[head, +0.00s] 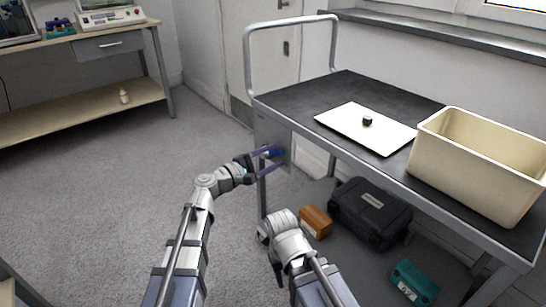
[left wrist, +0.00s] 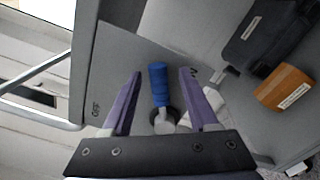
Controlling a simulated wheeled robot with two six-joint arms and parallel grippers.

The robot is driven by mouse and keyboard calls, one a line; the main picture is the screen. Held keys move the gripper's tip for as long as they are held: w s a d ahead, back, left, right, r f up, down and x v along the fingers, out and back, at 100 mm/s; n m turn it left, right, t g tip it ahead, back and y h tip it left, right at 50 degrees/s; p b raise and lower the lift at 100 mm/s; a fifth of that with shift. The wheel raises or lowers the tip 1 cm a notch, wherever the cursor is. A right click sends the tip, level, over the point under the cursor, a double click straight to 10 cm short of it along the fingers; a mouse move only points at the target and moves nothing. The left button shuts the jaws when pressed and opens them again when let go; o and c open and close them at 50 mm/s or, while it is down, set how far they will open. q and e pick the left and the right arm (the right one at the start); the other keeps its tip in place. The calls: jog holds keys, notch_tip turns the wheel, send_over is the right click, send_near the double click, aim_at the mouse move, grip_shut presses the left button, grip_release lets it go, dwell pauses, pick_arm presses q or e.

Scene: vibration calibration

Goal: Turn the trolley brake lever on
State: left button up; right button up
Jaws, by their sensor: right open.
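The brake lever has a blue grip (left wrist: 158,82) and a round grey pivot (left wrist: 163,122) on a grey plate (left wrist: 125,75) at the trolley's end. In the left wrist view the lever points up from its pivot, between two small dark marks on the plate, too small to read surely. In the head view the blue grip (head: 276,154) is partly hidden. My left gripper (head: 268,157) is open, its purple fingers either side of the grip with gaps to both. My right gripper (head: 270,254) is low beside the trolley, its fingers mostly hidden by its wrist.
The trolley's dark top (head: 300,100) holds a white plate (head: 350,128) with a small black piece (head: 367,121) and a cream bin (head: 470,165). Below are a black case (head: 370,212), an orange box (head: 315,222) and a teal box (head: 414,283). Floor to the left is clear.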

pick_arm(q)
jog(key=v, duration=0.7)
jog(key=shift+s+a, duration=0.25)
jog(key=shift+a, duration=0.05)
dwell(0.3)
jog(key=s+f+m+g+y, duration=0.5)
jog(key=s+f+m+g, duration=0.15)
jog(key=f, duration=0.65)
jog(key=s+a+f+m+g+y, duration=0.2)
jog(key=s+a+f+m+y, duration=0.15)
jog(key=s+a+y, duration=0.2)
jog(key=s+a+f+m+g+y, duration=0.1)
jog(key=s+a+f+m+y, duration=0.3)
jog(key=a, duration=0.3)
jog(key=s+d+r+m+g+y+p, duration=0.1)
jog(key=s+d+r+m+y+p, duration=0.15)
jog(key=s+d+r+p, duration=0.55)
notch_tip(320, 180, up, 38)
jog(key=w+d+h+p, duration=0.1)
jog(key=w+d+p, duration=0.1)
jog(key=p, duration=3.7)
jog(key=shift+f, duration=0.1)
